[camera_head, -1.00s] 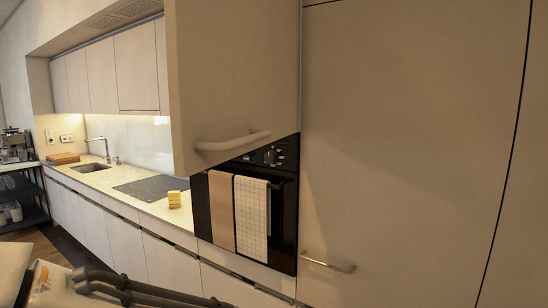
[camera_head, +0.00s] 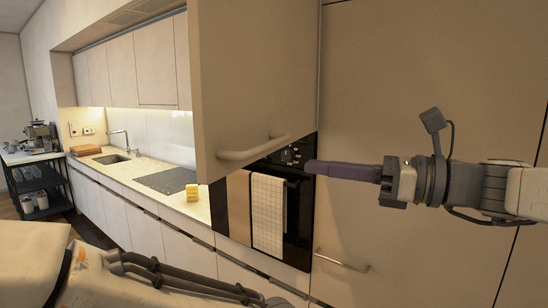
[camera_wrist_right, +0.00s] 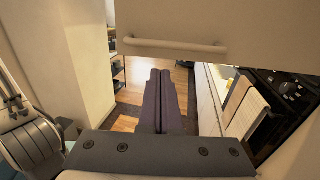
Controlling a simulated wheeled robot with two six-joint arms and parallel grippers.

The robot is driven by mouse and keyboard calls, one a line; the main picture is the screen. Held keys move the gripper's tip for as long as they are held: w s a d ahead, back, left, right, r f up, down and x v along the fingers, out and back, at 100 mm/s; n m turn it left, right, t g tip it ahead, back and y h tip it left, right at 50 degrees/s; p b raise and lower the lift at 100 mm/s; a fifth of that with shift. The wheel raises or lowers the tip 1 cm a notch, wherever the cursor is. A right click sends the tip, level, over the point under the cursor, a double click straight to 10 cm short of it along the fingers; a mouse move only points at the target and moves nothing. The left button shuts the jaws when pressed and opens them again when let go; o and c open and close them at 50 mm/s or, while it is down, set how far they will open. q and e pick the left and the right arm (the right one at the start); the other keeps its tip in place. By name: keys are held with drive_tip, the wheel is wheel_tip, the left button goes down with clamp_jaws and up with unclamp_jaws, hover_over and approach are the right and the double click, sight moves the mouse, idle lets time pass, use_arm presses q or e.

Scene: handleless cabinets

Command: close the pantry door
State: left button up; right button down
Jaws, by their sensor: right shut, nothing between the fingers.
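An open beige door (camera_head: 245,75), which I take to be the pantry door, stands out in front of the oven and hides part of it. Its pale bar handle (camera_head: 252,149) is near its lower edge. In the right wrist view the door (camera_wrist_right: 235,25) and its handle (camera_wrist_right: 175,46) are at the top, beyond the fingertips. My right gripper (camera_head: 308,167) reaches in from the right, its dark fingers shut and empty, pointing left. Its tips appear just right of the handle, apart from it. The shut fingers (camera_wrist_right: 160,75) also show in the right wrist view. My left gripper is out of frame.
A black oven (camera_head: 300,210) with hanging towels (camera_head: 267,215) is behind the door. A tall cabinet front with a lower handle (camera_head: 341,262) is to the right. A counter (camera_head: 150,190) with a sink and yellow block (camera_head: 192,192) runs left. A pale wall (camera_wrist_right: 75,60) stands left in the wrist view.

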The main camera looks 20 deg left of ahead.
drive_tip(key=w+a+p, duration=0.1)
drive_tip(key=a+p, duration=0.3)
drive_tip(key=a, duration=0.7)
drive_tip(key=shift+w+a+p, duration=0.25)
drive_tip(key=shift+w+p, duration=0.05)
drive_tip(key=shift+a+f, duration=0.1)
